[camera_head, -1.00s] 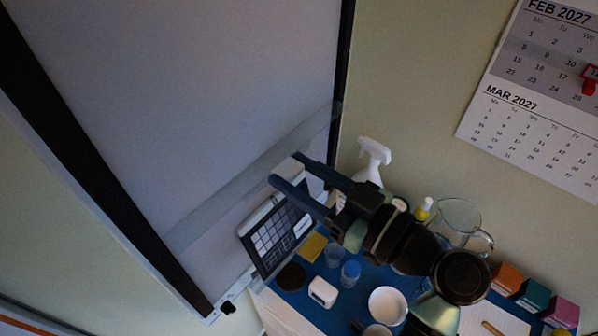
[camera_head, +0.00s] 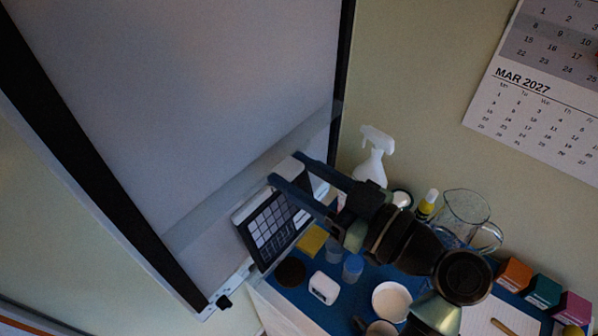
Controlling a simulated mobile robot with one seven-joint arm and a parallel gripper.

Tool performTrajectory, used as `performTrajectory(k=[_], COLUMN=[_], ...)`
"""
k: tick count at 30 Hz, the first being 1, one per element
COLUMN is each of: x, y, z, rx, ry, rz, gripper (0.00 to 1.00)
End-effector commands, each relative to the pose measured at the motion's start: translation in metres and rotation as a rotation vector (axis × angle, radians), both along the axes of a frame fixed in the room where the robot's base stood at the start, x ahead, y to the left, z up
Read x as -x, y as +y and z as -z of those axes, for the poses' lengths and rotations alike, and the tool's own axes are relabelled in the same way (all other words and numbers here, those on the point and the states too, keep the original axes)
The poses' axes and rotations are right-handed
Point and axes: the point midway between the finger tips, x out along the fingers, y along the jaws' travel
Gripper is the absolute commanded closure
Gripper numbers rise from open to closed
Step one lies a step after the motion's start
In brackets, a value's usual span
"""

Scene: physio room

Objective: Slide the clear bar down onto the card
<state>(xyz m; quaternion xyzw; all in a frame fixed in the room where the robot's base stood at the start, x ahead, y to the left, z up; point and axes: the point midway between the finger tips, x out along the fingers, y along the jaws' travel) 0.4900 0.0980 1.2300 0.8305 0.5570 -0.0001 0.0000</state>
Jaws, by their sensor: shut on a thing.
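The clear bar (camera_head: 213,207) is a see-through band lying slantwise across the large pale panel (camera_head: 190,95). The card (camera_head: 273,224), dark with a grid of pale squares and a white upper edge, is on the panel just below the bar. The bar's lower edge lies very close to the card's white edge; I cannot tell whether they overlap. My gripper (camera_head: 288,169) is shut on the clear bar, with a small white part between its fingertips. The fingers hide the card's upper right part.
A calendar (camera_head: 540,95) hangs on the wall.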

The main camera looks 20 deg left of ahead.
Motion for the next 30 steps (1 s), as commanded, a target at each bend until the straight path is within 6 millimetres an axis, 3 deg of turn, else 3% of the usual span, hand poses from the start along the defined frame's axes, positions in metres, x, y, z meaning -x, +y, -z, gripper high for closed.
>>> performTrajectory(k=[1, 11, 23, 24, 29, 30], x=[0.0, 0.0, 0.0, 0.0, 0.0, 0.0], y=[0.0, 0.0, 0.0, 0.0, 0.0, 0.0], z=[0.016, 0.06, 0.062, 0.062, 0.062, 0.062], rx=[-0.001, 0.0, -0.001, -0.001, 0.0, 0.0], ry=[-0.001, -0.002, -0.001, -0.001, -0.001, -0.001], rz=[0.0, 0.0, 0.0, 0.0, 0.0, 0.0], gripper=[1.0, 1.0, 1.0, 0.48, 0.2, 0.2])
